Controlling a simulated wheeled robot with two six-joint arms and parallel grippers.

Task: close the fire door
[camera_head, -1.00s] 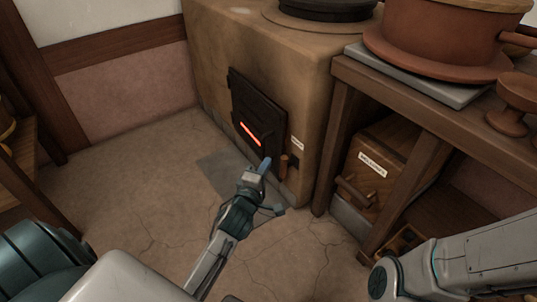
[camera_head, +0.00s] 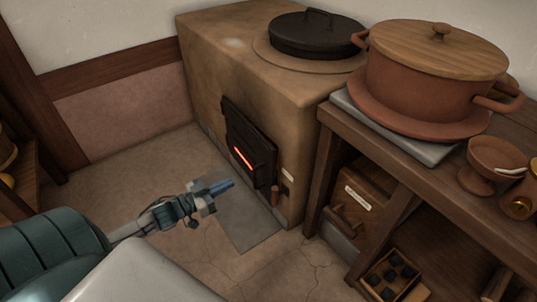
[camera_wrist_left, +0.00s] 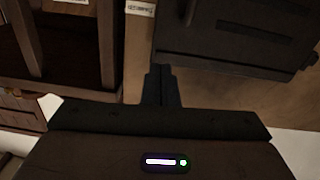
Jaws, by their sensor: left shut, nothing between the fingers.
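The fire door (camera_head: 247,136) is a dark metal door low on the front of the tan stove. A red glow shows through a slot in it, and it looks about in line with the stove front; I cannot tell whether it is fully flush or latched. In the left wrist view the dark door (camera_wrist_left: 232,32) fills the upper right. My left gripper (camera_head: 222,186) is shut and empty, left of and below the door in the head view, apart from it. Its fingers also show in the wrist view (camera_wrist_left: 161,88). My right gripper is out of view.
The tan stove (camera_head: 215,62) has a black lid (camera_head: 312,38) on top. A wooden bench (camera_head: 345,137) at right carries a terracotta pot (camera_head: 425,88). A wooden box (camera_head: 357,197) and a tray (camera_head: 392,275) are underneath. A grey floor slab (camera_head: 245,222) lies before the stove.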

